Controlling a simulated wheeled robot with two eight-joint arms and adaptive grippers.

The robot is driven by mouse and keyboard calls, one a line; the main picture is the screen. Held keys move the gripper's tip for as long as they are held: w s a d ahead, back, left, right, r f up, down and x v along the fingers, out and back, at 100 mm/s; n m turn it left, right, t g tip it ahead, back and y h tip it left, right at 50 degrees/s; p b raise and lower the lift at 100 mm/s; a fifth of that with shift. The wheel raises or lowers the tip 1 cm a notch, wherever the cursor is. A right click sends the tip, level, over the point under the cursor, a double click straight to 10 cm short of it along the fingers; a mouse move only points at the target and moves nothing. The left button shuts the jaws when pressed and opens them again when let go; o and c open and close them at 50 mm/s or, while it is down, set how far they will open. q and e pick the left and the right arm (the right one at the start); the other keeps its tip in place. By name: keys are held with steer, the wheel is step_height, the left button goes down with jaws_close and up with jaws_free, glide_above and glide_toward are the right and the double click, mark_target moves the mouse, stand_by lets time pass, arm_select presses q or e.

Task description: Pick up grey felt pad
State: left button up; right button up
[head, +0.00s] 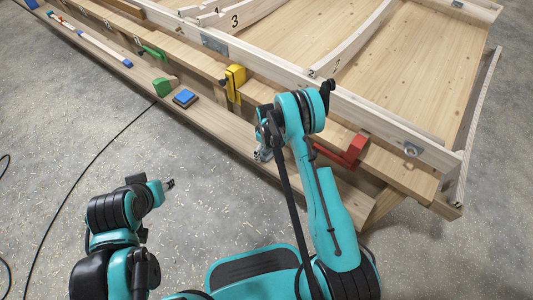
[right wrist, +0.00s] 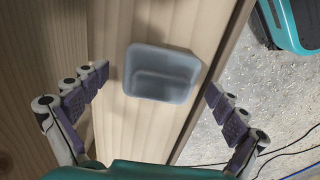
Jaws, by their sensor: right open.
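In the right wrist view a small grey, round-cornered tray-like thing (right wrist: 130,72) rests on a pale wooden board. Its inside holds a darker grey area (right wrist: 163,82); I cannot tell whether this is the grey felt pad or only the tray's floor. My right gripper (right wrist: 157,95) is open, with a finger on each side of the tray and touching nothing I can see. In the head view my right gripper (head: 263,153) hangs over the bench's lower ledge, and its arm hides the tray. My left gripper (head: 169,184) is over the floor, away from the bench; its jaw state is unclear.
The long wooden bench carries a frame with numbered ribs. On its ledge are a blue block (head: 185,97) and a green block (head: 163,86). A yellow clamp (head: 235,82) and a red clamp (head: 345,151) stick out near my right arm. The floor in front is mostly clear, with a black cable (head: 90,167).

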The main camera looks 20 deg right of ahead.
steer(key=shift+c, duration=0.3)
steer(key=c, duration=1.3)
steer(key=shift+r, duration=0.1)
steer(key=shift+r+p, duration=0.3)
steer(key=shift+r, duration=0.15)
steer(key=r, duration=0.1)
steer(key=r+p, duration=0.2)
steer(key=r, duration=0.1)
steer(key=shift+s+d, duration=0.25)
steer(key=shift+s, duration=0.05)
steer(key=s+d+r+p, duration=0.3)
steer(key=s+d+r, duration=0.3)
steer(key=s+d, duration=0.1)
steer(key=shift+s+d, duration=0.2)
steer(key=shift+s, duration=0.3)
steer(key=o, duration=0.4)
steer(key=shift+c, duration=0.2)
steer(key=shift+r, duration=0.1)
steer(key=shift+c, duration=0.6)
